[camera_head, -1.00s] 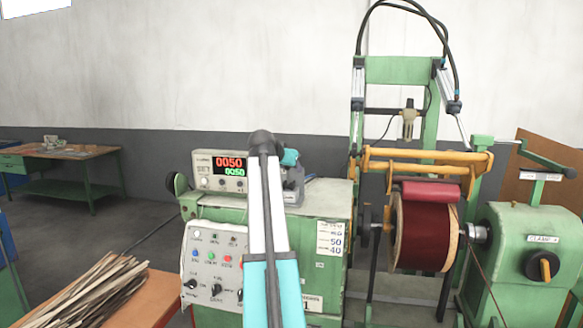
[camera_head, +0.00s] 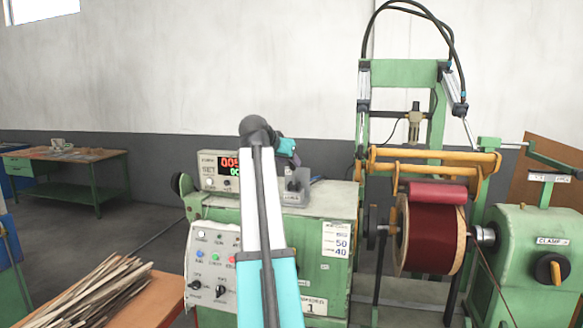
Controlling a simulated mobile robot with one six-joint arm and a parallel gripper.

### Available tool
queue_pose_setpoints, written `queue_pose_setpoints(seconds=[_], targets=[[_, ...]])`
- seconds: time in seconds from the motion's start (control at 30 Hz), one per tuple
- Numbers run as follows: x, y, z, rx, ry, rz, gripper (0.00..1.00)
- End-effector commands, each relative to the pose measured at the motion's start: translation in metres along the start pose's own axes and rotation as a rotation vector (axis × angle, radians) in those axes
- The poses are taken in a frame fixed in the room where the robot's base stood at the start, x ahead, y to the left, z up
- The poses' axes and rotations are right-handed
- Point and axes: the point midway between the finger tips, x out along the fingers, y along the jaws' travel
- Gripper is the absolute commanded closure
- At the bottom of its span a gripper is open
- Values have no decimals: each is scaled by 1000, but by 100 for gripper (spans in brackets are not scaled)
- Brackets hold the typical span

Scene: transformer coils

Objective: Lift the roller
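The roller (camera_head: 438,193) is a red cylinder lying across the top of the dark red wound coil (camera_head: 432,238). It appears to rest on the winding, under a yellow bar frame (camera_head: 425,163). My arm rises through the middle of the view, and its dark elbow hides much of what lies beyond. A small teal and dark part of my arm's end, with my gripper (camera_head: 292,160), shows just right of the elbow, over the green cabinet. It is well to the left of the roller. Its fingers are too small and hidden to make out.
The green cabinet (camera_head: 325,206) carries a counter display (camera_head: 222,170), partly covered by my arm, and a button panel (camera_head: 208,262). A green clamp housing (camera_head: 538,225) stands right of the coil. An orange table (camera_head: 160,300) with wooden strips is at lower left.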

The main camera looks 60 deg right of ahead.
Motion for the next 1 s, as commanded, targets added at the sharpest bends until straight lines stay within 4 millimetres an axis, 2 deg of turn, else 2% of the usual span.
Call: queue_pose_setpoints(seconds=[0.2, 0.4, 0.8, 0.87, 1.0], targets=[[-32, 0, 1, 1, 2, -2, 66], [-50, 0, 1, 0, 1, -1, 66], [-56, 0, 0, 0, -1, 0, 66], [-56, 0, 0, 0, -1, 0, 73], [-56, 0, 0, -15, 1, -1, 96]])
